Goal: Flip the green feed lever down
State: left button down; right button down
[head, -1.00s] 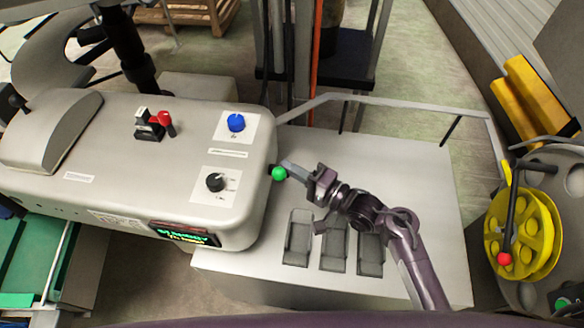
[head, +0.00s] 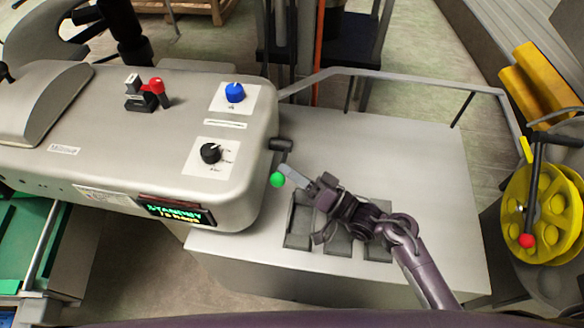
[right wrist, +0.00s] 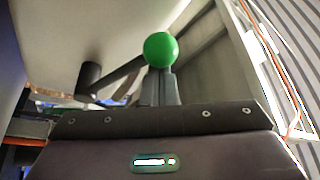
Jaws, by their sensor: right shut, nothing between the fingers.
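The feed lever's green ball (head: 277,180) is just off the right end of the grey machine, below its dark pivot (head: 281,144) in the head view. In the right wrist view the green ball (right wrist: 160,49) is at the upper middle, and its dark arm slants down left to the pivot. My right gripper (head: 284,170) is shut and empty, with its fingertips right at the ball. In the right wrist view the closed fingers (right wrist: 165,88) point at the ball and overlap its lower edge; contact cannot be told. My left gripper is not in view.
The machine housing (head: 110,150) carries a blue knob (head: 235,93), a black knob (head: 210,153), a red-tipped switch (head: 155,87) and a green-lit display (head: 175,212). A pale platform (head: 420,165) lies under my right arm. A yellow wheel (head: 520,215) stands at right.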

jog(key=shift+s+a+f+n+g+y+b, duration=0.1)
jog(key=shift+s+f+n+g+y+b, duration=0.2)
jog(key=shift+f+n+b, duration=0.55)
jog(key=shift+s+d+f+n+g+y+b, duration=0.1)
jog(key=shift+f+n+g+y+b, duration=0.35)
jog(key=shift+n+b, duration=0.6)
jog(key=shift+s+a+f+n+g+y+b, duration=0.15)
jog(key=shift+f+n+y+b, duration=0.3)
jog(key=shift+f+n+b, duration=0.55)
jog(key=shift+s, duration=0.1)
jog(key=shift+r, duration=0.15)
jog(key=s+d, duration=0.2)
jog(key=d, duration=0.7)
jog(key=shift+d, duration=0.2)
